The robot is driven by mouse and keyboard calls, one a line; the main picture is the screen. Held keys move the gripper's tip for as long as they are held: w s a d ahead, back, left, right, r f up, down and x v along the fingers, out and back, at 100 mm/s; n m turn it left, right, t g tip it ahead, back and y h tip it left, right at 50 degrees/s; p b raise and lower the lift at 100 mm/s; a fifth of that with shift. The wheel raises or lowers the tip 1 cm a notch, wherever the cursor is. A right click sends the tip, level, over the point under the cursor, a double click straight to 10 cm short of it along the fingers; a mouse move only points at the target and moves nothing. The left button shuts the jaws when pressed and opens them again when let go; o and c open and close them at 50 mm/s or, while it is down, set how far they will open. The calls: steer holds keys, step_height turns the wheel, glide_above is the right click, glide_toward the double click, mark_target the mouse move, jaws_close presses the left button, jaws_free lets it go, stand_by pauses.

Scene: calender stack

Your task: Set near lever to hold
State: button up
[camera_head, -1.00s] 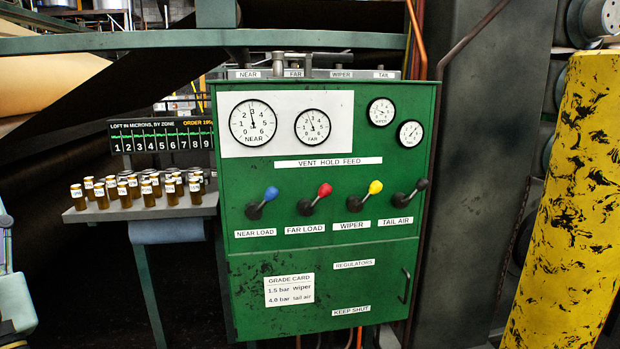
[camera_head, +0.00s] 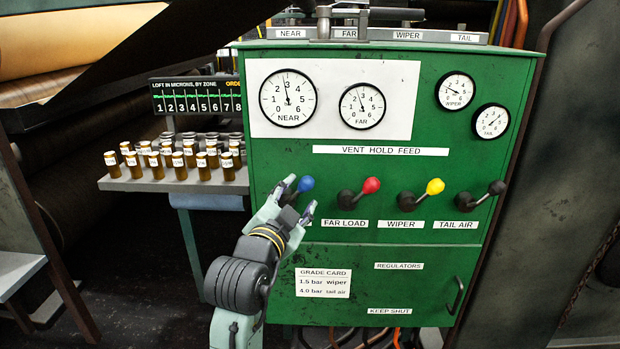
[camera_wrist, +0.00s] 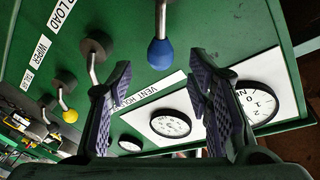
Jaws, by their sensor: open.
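The near lever, with its blue knob (camera_head: 306,184), is the leftmost of the levers on the green panel. Its stem points up and to the right in the head view, and its hub is hidden behind my gripper. My gripper (camera_head: 300,194) is open in front of it, with the knob just past the fingertips. In the wrist view the blue knob (camera_wrist: 161,53) hangs between and slightly beyond the open fingers (camera_wrist: 158,70). I see no clear contact. The NEAR LOAD label is mostly covered. The VENT HOLD FEED label (camera_head: 381,150) sits above the levers.
The red-knobbed far lever (camera_head: 371,185) is close on the right, then the yellow wiper lever (camera_head: 435,186) and the black tail air lever (camera_head: 496,187). Gauges are above. A shelf (camera_head: 115,183) of small amber bottles stands at the left.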

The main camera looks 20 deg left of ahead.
mark_target(304, 187)
steer(key=w+p, duration=0.1)
steer(key=w, duration=0.5)
steer(key=shift+w+a+p, duration=0.1)
steer(key=shift+w+p, duration=0.15)
steer(key=shift+p, duration=0.05)
jaws_close()
stand_by(0.5)
